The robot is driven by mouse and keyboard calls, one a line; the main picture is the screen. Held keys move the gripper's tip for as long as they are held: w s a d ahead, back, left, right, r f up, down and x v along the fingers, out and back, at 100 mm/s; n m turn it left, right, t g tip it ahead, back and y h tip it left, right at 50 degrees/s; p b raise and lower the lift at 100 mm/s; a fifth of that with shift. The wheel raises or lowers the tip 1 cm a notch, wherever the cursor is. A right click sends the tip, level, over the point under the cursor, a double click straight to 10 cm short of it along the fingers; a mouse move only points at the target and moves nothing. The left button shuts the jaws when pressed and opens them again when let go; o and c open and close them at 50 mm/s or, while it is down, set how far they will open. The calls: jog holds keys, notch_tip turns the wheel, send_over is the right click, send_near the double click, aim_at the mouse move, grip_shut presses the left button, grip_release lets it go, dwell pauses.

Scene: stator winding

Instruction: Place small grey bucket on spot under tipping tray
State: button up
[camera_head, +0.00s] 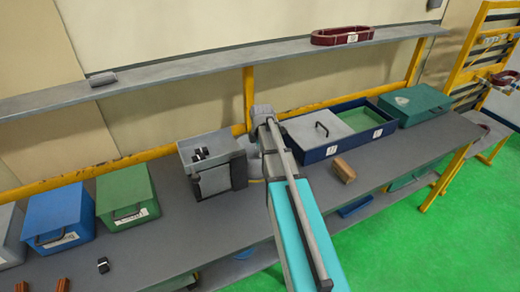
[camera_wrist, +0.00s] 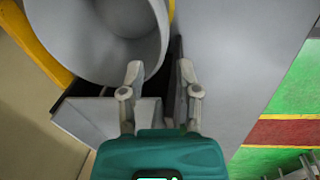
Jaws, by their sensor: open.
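The grey bucket (camera_wrist: 75,45) fills the upper left of the wrist view, its round opening facing the camera. In the head view a small part of it (camera_head: 254,166) seems to show beside the tipping tray, mostly behind my arm. My gripper (camera_wrist: 160,72) is open. Its left finger overlaps the bucket's near rim and its right finger is just outside the wall; I cannot tell whether they touch it. The tipping tray (camera_head: 209,142), grey with dark pieces in it, sits on a dark block at mid-bench. The spot under it is not clearly visible.
Blue (camera_head: 55,215) and green (camera_head: 125,190) bins stand left on the grey bench (camera_head: 190,235). A blue divided tray (camera_head: 320,153) and a green case (camera_head: 412,104) stand right. A brown block (camera_head: 343,171) lies near the front edge. A shelf (camera_head: 200,70) runs above.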

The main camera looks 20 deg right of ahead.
jog(key=shift+r+p, duration=0.3)
jog(key=shift+r, duration=0.25)
dwell(0.4)
jog(key=s+a+m+g, duration=0.1)
jog(key=s+a+m, duration=1.5)
jog(key=s, duration=0.3)
jog(key=shift+a+m+g, duration=0.25)
jog(key=shift+m+g, duration=0.15)
